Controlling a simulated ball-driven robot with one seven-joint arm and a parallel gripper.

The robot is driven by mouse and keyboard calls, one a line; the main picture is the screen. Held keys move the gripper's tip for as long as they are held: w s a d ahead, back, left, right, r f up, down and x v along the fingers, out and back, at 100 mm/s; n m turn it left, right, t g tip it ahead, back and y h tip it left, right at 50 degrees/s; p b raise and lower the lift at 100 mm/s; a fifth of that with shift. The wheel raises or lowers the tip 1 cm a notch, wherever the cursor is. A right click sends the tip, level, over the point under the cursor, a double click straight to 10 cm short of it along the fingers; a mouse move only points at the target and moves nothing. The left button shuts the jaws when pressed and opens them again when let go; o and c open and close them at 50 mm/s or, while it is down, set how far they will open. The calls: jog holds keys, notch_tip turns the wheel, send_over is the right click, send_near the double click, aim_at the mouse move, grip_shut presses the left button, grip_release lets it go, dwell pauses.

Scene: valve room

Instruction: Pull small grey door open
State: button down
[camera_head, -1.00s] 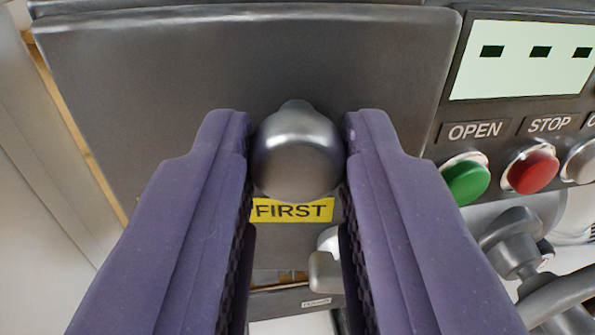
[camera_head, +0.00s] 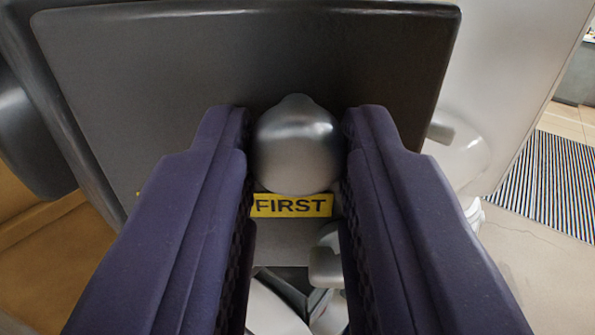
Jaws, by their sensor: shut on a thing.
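The small grey door (camera_head: 200,70) fills the upper middle of the view, seen from its front face. A round silver knob (camera_head: 297,150) stands out from it, above a yellow label reading FIRST (camera_head: 292,205). My gripper (camera_head: 297,145) has its two purple fingers on either side of the knob, shut on it. The door is swung away from the control panel, which is out of view. The door's lower part is partly hidden behind the fingers.
A pale wall or casing (camera_head: 510,60) lies to the right of the door. Further right are a floor and a striped mat (camera_head: 550,180). A brown surface (camera_head: 50,245) shows at the lower left. A dark rounded part (camera_head: 30,140) is at the left.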

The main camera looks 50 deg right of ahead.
jog(key=shift+a+r+m+g+h, duration=0.1)
jog(key=shift+a+m+g+h, duration=0.1)
jog(key=shift+m+g+h, duration=0.15)
jog(key=c, duration=0.9)
grip_release()
jog(key=b+v, duration=0.1)
jog(key=v, duration=0.6)
jog(key=shift+s+a, duration=0.2)
jog(key=shift+a, duration=0.15)
